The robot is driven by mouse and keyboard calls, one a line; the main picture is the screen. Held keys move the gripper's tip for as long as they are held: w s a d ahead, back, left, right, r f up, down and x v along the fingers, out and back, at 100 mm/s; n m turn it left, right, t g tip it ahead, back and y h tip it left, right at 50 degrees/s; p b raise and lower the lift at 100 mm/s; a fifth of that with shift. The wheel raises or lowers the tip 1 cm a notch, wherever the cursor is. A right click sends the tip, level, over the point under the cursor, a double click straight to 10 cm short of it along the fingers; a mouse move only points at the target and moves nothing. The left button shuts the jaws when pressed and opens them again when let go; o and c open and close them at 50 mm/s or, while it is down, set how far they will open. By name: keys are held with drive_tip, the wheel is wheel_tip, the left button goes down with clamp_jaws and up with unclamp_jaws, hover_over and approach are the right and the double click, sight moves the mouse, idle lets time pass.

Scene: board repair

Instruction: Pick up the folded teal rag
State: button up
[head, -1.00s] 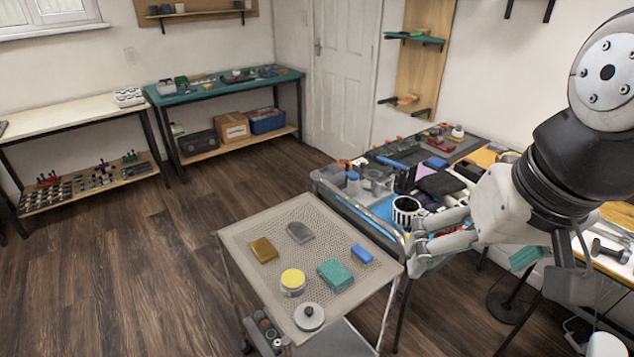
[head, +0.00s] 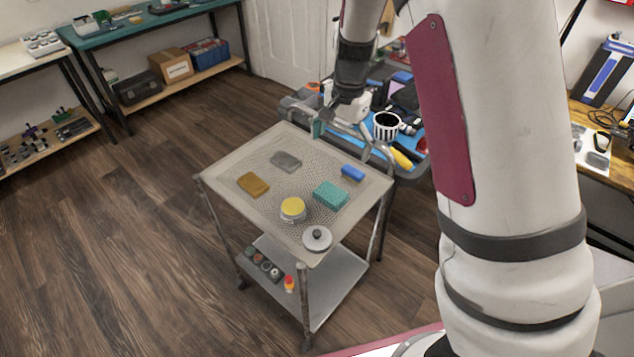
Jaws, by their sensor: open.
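The folded teal rag (head: 330,195) lies on the perforated top of the grey cart (head: 228,165), right of the middle. It looks like a thick speckled block. The fingers are small and partly hard to make out here.
Near the rag are a blue block (head: 352,173), a yellow-topped round tin (head: 292,209), a lidded metal disc (head: 317,238), a brown block (head: 253,184) and a grey pad (head: 286,160). A cluttered workbench (head: 409,172) adjoins the cart's far right side. Floor is clear at left.

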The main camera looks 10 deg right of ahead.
wheel_tip(320, 180, down, 4)
drive_tip(key=w, duration=0.2)
hover_over(331, 192)
drive_tip(key=shift+m+h, duration=0.3)
drive_tip(key=shift+m, duration=0.1)
drive_tip(key=f, duration=0.8)
drive_tip(key=shift+w+d+f, duration=0.1)
drive_tip(key=shift+w+d, duration=0.05)
drive_tip(key=shift+d, duration=0.15)
drive_tip(key=shift+s+a+f, duration=0.15)
drive_tip(key=shift+f, duration=1.25)
drive_tip(key=shift+s+a+f, duration=0.1)
drive_tip(key=shift+f, duration=1.25)
drive_tip(key=c, duration=1)
